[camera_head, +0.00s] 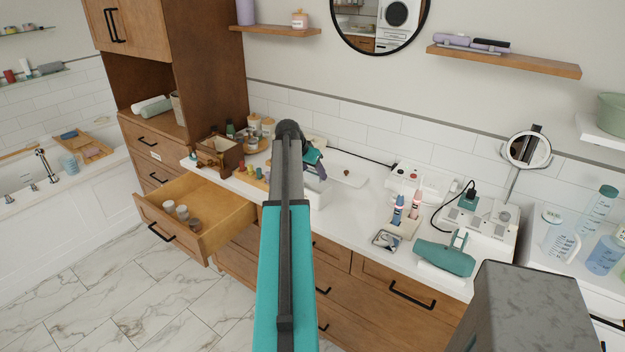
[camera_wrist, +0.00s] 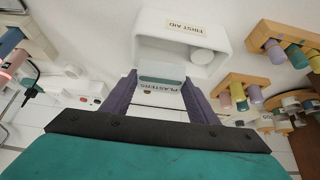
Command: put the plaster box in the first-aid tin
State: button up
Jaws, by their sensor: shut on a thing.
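My gripper (camera_wrist: 159,78) has purple fingers and is shut on the plaster box (camera_wrist: 163,88), a small white box with a teal band and a "PLASTERS" label. The first-aid tin (camera_wrist: 228,48) is white with a "FIRST AID" label and shows its open hollow in the wrist view. The plaster box overlaps the tin's near edge in that view; I cannot tell whether it is above or inside the rim. In the head view my gripper (camera_head: 313,160) is just above the white tin (camera_head: 316,187), partly hidden by my arm. The plaster box cannot be made out there.
A round white item (camera_wrist: 201,56) shows at the tin's hollow. Wooden holders with coloured pegs (camera_wrist: 283,45) stand beside the tin. An open drawer (camera_head: 238,225) with small cups juts out at left. A teal hairdryer (camera_head: 445,257) and bottles in a holder (camera_head: 400,221) are at right.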

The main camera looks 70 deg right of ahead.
aim_at(311, 176)
jog(key=shift+f, duration=0.1)
jog(key=shift+f+p, duration=0.85)
jog(key=shift+f, duration=0.8)
jog(key=shift+f+b, duration=0.5)
jog(key=shift+f, duration=0.1)
jog(key=o, duration=1)
jog(key=shift+r, duration=0.15)
jog(key=shift+a+r+p, duration=0.1)
jog(key=shift+r+p, duration=0.35)
jog(key=shift+r, duration=0.2)
jog(key=b+v, duration=0.3)
jog(key=v, duration=0.8)
jog(key=shift+a+r, duration=0.15)
jog(key=shift+r, duration=0.15)
